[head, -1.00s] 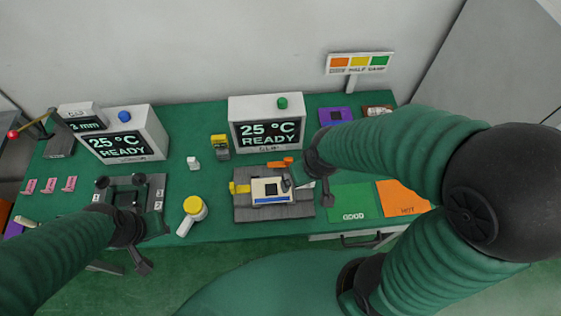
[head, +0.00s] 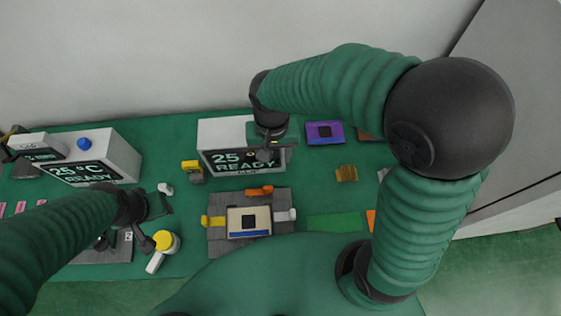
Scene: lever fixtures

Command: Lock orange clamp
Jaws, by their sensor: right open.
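The orange clamp (head: 260,191) is a small lever at the back edge of a grey fixture (head: 218,238). The fixture holds a cream block (head: 235,215) with a dark square and a blue front strip. A yellow clamp (head: 213,221) is at its left side and a white clamp (head: 285,215) at its right side. My right gripper (head: 267,154) is open and empty, in front of the right display box and apart from the orange clamp, which lies below it in the picture.
The right display box (head: 215,133) reads 25 °C READY and stands behind the fixture. A yellow-topped part (head: 165,242) and a small yellow-grey block (head: 192,170) lie left. A green mat (head: 335,222) and a purple tray (head: 325,132) are right.

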